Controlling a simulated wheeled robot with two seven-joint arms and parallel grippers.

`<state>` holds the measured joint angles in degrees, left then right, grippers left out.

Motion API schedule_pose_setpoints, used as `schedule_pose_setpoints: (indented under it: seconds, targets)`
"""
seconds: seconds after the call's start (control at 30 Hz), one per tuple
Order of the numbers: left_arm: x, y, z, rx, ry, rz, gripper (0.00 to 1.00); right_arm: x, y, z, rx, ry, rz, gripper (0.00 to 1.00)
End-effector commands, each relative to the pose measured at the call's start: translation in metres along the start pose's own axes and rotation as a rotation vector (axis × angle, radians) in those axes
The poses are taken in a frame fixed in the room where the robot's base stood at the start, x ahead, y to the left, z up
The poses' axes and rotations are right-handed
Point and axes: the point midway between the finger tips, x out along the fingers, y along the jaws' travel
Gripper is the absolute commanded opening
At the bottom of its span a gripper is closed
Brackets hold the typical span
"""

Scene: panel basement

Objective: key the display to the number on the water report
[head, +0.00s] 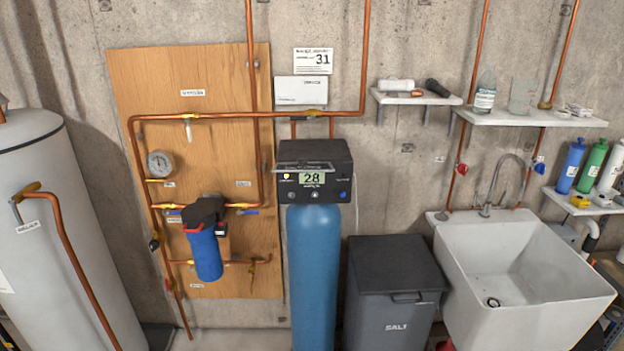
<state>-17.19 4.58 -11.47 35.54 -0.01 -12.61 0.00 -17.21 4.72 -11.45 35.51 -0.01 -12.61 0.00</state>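The display (312,179) is on the black head of the water softener (318,160), on top of a blue tank (314,260), and reads 28. A row of small buttons (314,195) sits just below it; their markings are too small to read. A clear cover (301,166) appears raised above the display. The water report (314,61) is a white sheet on the concrete wall above the softener and shows the number 31. Its smaller print is not legible. Neither of my grippers is in the head view.
A dark grey salt bin (395,290) stands right of the tank, then a white sink (520,265). A blue filter (205,250) hangs on the left, beside a water heater (50,220).

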Motion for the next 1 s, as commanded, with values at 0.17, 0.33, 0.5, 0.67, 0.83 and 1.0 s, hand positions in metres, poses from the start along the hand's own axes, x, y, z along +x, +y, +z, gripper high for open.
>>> schedule_pose_setpoints:
  seconds: [0.17, 0.33, 0.5, 0.67, 0.83, 1.0]
  targets:
    - [-0.0001, -0.0002, 0.0000, 0.000, 0.000, 0.000, 0.00, -0.0001, -0.0001, -0.0001, 0.000, 0.000, 0.000, 0.31]
    - [-0.0001, -0.0002, 0.0000, 0.000, 0.000, 0.000, 0.00, -0.0001, -0.0003, -0.0002, 0.000, 0.000, 0.000, 0.31]
    - [-0.0001, -0.0002, 0.0000, 0.000, 0.000, 0.000, 0.00, 0.0000, -0.0013, -0.0005, 0.000, 0.001, -0.001, 0.24]
    - [-0.0001, -0.0003, 0.0000, 0.000, 0.000, 0.000, 0.00, 0.0000, -0.0034, -0.0010, 0.001, 0.001, -0.003, 0.00]
    - [-0.0001, -0.0003, 0.0000, 0.000, 0.000, 0.000, 0.00, 0.0000, -0.0050, -0.0014, 0.002, 0.002, -0.005, 0.00]
    - [-0.0001, -0.0003, 0.0000, 0.000, 0.000, 0.000, 0.00, 0.0000, -0.0048, -0.0015, 0.002, 0.002, -0.005, 0.00]
